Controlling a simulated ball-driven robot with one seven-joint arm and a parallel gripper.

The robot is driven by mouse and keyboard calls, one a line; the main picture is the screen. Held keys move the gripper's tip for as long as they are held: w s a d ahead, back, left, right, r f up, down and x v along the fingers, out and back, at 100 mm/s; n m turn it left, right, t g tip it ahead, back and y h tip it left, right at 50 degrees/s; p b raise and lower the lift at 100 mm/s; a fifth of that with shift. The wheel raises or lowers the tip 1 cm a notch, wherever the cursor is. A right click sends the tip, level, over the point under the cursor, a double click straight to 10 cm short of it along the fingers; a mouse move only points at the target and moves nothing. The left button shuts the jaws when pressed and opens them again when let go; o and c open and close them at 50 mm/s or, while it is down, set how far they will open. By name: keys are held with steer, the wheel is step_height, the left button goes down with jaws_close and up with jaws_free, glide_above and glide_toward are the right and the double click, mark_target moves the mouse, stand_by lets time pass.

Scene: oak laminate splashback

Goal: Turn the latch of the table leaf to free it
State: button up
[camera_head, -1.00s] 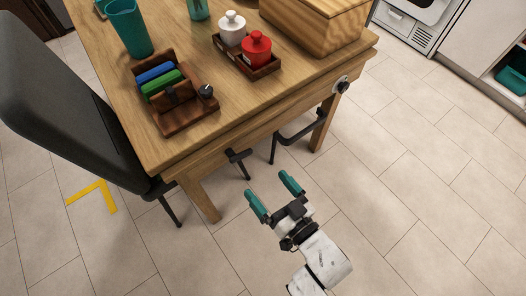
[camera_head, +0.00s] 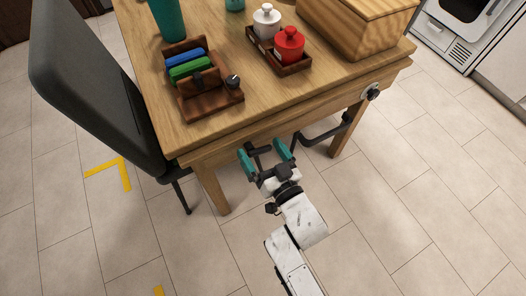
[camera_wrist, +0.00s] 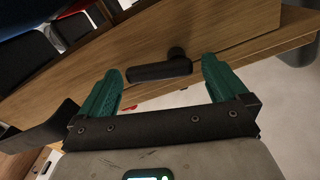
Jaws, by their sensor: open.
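The wooden table (camera_head: 225,128) has a dark T-shaped latch handle (camera_head: 259,149) on its front side, below the top's edge. In the wrist view the latch (camera_wrist: 160,71) shows as a dark crossbar on a short round stem, lying nearly level with a slight tilt. My gripper (camera_head: 263,153) is open, with its teal fingers pointing at the table's front side. In the wrist view the latch's crossbar lies between and just beyond the two fingertips. I cannot tell whether either finger touches it. In the head view the fingers partly hide the latch.
A black chair (camera_head: 95,95) stands close at the left. A rack, jars and a wooden box stand on top. The floor at right is clear.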

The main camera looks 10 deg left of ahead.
steer(key=shift+c, duration=0.4)
steer(key=c, duration=1)
steer(key=shift+r+n, duration=0.25)
steer(key=shift+n, duration=1.35)
steer(key=o, duration=1.1)
steer(key=shift+s, duration=0.15)
steer(key=p+v, duration=0.1)
steer(key=v, duration=0.9)
steer(key=shift+s+d, duration=0.2)
steer(key=shift+d, duration=0.05)
